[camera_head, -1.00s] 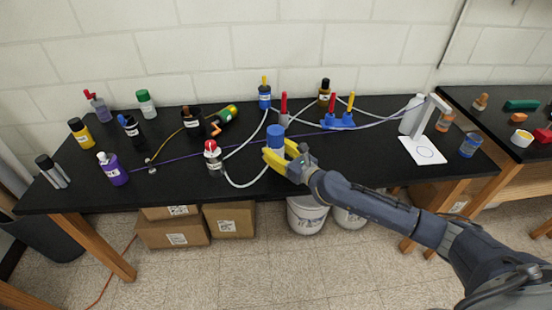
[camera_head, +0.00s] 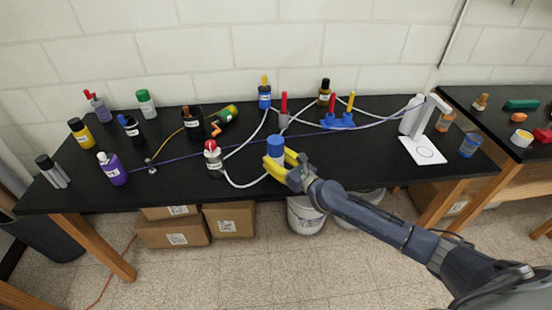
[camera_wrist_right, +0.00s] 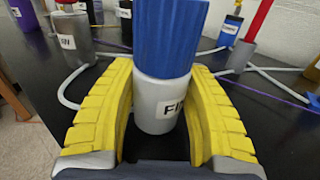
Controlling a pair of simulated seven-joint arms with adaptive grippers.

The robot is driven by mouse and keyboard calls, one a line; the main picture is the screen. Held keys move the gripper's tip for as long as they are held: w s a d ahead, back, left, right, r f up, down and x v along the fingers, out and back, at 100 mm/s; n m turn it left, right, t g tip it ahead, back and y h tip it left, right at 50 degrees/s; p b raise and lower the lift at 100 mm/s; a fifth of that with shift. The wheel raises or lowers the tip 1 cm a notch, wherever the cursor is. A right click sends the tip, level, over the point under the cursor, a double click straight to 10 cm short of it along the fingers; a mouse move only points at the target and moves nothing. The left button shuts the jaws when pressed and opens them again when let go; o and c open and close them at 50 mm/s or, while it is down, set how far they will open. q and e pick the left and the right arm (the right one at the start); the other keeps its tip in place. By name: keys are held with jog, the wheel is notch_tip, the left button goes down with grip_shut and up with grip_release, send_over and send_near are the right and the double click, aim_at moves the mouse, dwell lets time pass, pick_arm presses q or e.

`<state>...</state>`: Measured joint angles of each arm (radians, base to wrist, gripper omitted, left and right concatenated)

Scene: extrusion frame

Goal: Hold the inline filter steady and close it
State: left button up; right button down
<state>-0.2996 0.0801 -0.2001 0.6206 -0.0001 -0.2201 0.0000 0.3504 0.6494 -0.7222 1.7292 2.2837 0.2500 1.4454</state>
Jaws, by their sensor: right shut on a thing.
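The inline filter has a blue ribbed cap (camera_head: 276,146) and a pale grey body (camera_wrist_right: 158,105) with a white label whose visible letters read "FI". It is upright near the table's front edge. My right gripper (camera_head: 278,162) has its yellow fingers shut on the grey body, one on each side, as the right wrist view (camera_wrist_right: 160,115) shows. The blue cap sits on top of the body, above the fingers. I cannot tell how tightly the cap is seated or whether the base touches the table. My left gripper is not in view.
The black table (camera_head: 370,165) carries clear tubing around the filter. A grey bottle with a red top (camera_head: 213,158) stands to its left. Red-handled (camera_head: 284,108) and blue valve parts (camera_head: 338,120) stand behind. A white stand (camera_head: 424,150) is at right.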

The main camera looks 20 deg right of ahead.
jog(key=shift+f, duration=0.1)
jog(key=c, duration=0.7)
grip_release()
jog(key=shift+o, duration=0.2)
jog(key=v, duration=1.2)
jog(key=shift+a, duration=0.1)
